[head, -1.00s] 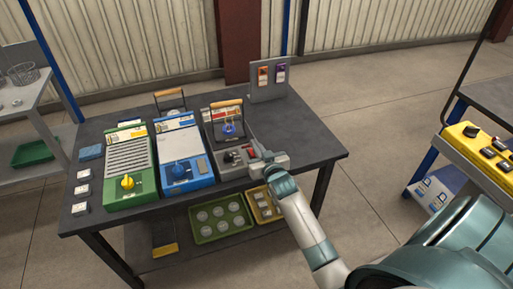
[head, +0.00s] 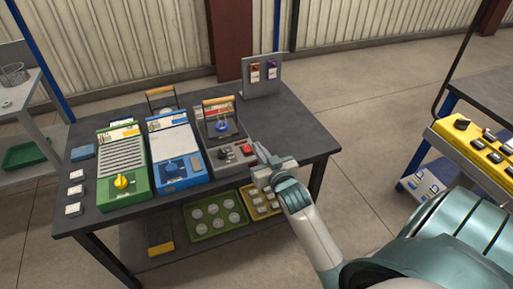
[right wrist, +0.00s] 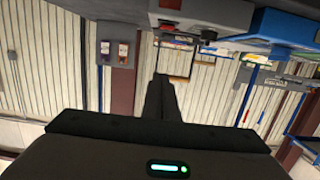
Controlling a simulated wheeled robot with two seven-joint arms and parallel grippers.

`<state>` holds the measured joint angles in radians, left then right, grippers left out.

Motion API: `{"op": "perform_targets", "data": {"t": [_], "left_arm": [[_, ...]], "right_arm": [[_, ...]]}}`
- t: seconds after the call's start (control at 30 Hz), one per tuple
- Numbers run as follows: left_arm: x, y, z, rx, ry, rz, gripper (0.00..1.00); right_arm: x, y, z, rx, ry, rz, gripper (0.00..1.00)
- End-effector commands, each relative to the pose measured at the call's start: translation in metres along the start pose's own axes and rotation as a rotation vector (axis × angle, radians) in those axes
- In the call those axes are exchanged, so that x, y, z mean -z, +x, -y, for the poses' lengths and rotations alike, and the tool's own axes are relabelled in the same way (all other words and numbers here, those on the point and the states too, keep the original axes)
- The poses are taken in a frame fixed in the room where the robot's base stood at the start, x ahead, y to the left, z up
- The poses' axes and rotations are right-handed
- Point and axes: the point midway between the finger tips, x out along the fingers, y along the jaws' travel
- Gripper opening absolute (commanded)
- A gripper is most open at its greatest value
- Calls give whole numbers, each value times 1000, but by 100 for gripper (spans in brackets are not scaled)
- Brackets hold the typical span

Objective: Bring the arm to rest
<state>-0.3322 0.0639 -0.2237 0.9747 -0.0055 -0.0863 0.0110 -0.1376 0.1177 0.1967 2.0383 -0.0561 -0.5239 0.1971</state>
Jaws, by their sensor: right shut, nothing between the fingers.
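My right gripper (head: 257,150) is shut and empty. In the head view it is just right of the grey device with a wooden-handled frame (head: 222,106), near the right part of the dark table (head: 295,127). I cannot tell how high it is above the table. In the right wrist view the closed fingers (right wrist: 161,98) show at the centre, with nothing between them. My left gripper is not in view.
A green device (head: 121,170) and a blue device (head: 178,160) stand left of the grey one. An upright panel with two tags (head: 262,78) is at the table's back. Trays (head: 214,215) sit on the lower shelf. A yellow control box (head: 473,140) stands at right.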

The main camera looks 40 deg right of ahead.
Motion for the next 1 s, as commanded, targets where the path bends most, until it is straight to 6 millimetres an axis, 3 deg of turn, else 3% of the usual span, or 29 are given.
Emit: {"op": "perform_targets", "data": {"t": [0.53,0.67,0.77,0.87,1.0], "left_arm": [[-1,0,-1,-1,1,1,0],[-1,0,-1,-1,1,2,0],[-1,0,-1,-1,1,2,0],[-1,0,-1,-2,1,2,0],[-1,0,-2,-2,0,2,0]], "right_arm": [[0,0,0,0,0,0,0],[-8,1,2,4,-2,12,0],[-28,3,8,14,-8,41,0],[-62,4,18,34,-18,87,0],[-130,1,37,72,-38,180,0]]}}
